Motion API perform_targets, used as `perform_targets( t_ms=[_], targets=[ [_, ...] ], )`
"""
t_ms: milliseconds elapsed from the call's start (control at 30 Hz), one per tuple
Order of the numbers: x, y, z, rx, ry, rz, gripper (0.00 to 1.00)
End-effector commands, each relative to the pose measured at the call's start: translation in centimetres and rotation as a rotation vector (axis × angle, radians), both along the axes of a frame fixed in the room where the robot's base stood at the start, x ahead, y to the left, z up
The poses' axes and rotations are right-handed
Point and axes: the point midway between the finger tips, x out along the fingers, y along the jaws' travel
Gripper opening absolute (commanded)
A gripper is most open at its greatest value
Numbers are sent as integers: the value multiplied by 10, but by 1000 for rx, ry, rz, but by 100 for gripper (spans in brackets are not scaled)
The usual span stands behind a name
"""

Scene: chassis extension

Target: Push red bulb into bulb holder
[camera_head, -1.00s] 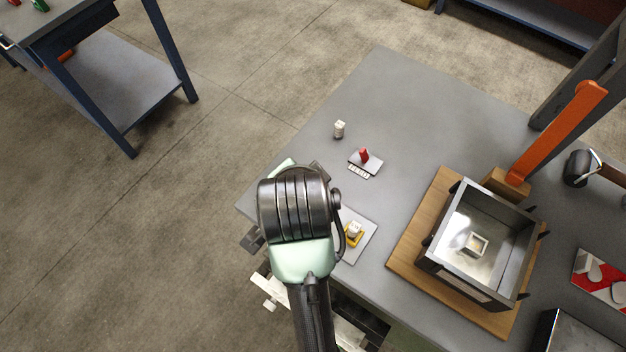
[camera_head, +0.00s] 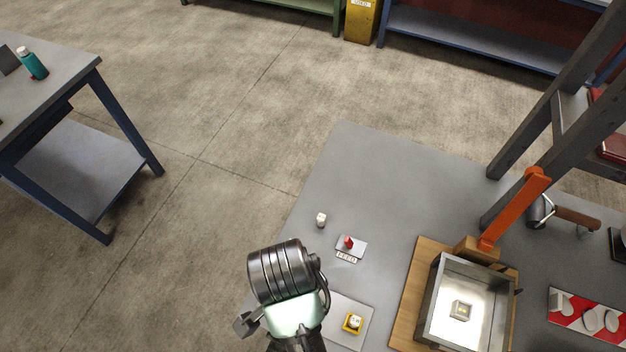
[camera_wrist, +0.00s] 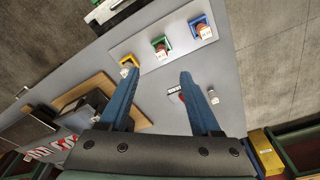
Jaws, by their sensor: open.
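The yellow holder also shows in the head view (camera_head: 352,324). I cannot tell which is the bulb holder. My gripper (camera_wrist: 158,72) is open and empty above the table, apart from these things.
A small white cylinder (camera_head: 321,219) stands near the table's left edge. An open metal box (camera_head: 439,297) with a small square part inside sits on a wooden board (camera_head: 399,321). An orange lever (camera_head: 515,208) rises behind it. The table's far middle is clear.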

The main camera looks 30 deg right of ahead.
Motion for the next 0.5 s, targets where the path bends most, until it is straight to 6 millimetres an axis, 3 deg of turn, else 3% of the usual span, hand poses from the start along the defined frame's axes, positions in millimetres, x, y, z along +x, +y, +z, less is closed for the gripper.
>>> perform_targets(
  t_ms=[167,500],
  targets=[
    [0,-1,-7,0,1,1,64],
    [1,-8,-65,0,1,2,64]
  ],
)
